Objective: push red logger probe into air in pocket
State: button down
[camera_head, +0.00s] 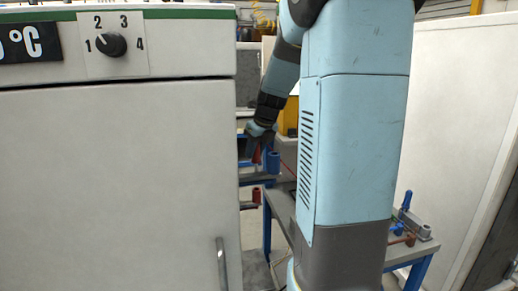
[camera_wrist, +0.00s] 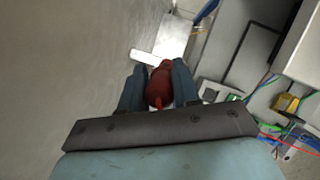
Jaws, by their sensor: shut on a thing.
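My gripper (camera_wrist: 159,88) is shut on the red logger probe (camera_wrist: 160,84), which sits between its two blue-grey fingers in the wrist view. The probe's far end is hard to make out. In the head view my gripper (camera_head: 257,146) hangs low beside the right edge of the large pale cabinet, partly behind it, with a bit of red showing at its tip. I cannot tell the air in pocket in either view.
The pale cabinet (camera_head: 120,180) with a dial (camera_head: 112,45) and a door handle (camera_head: 221,262) fills the left. A blue-legged bench (camera_head: 409,250) stands low at right. The wrist view shows coloured cables (camera_wrist: 262,88) at right and a pale wall (camera_wrist: 70,70) at left.

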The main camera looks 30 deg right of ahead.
notch_tip(320, 180, down, 9)
jog(key=shift+r, duration=0.2)
dwell(0.9)
jog(key=shift+w, duration=0.1)
jog(key=c, duration=0.7)
grip_release()
jog(key=shift+c, duration=0.2)
jog(key=v, duration=1.3)
jog(key=shift+r, duration=0.35)
